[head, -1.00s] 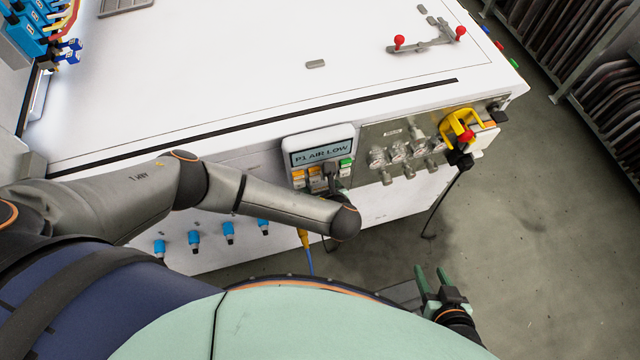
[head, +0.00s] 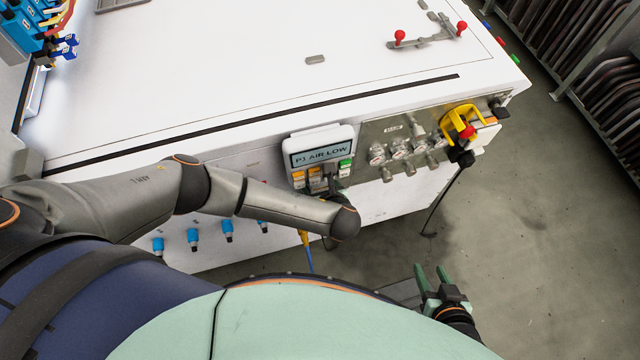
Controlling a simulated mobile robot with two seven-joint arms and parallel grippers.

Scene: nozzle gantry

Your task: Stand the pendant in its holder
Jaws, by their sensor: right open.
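A yellow-framed unit with a red button (head: 466,132), which looks like the pendant, is at the right end of the white cabinet's front. A black cable hangs below it to the floor. I cannot tell which part is the holder or how the unit is held. My right gripper (head: 432,274) is open and empty, with its green fingers apart, low in the view and well below the unit.
The white cabinet (head: 240,85) fills the middle. Its front carries a display box reading P1 AIR LOW (head: 322,153), a panel with gauges (head: 410,172) and several blue fittings (head: 227,230). A rack (head: 590,50) stands at the far right. The grey floor (head: 530,230) between is clear.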

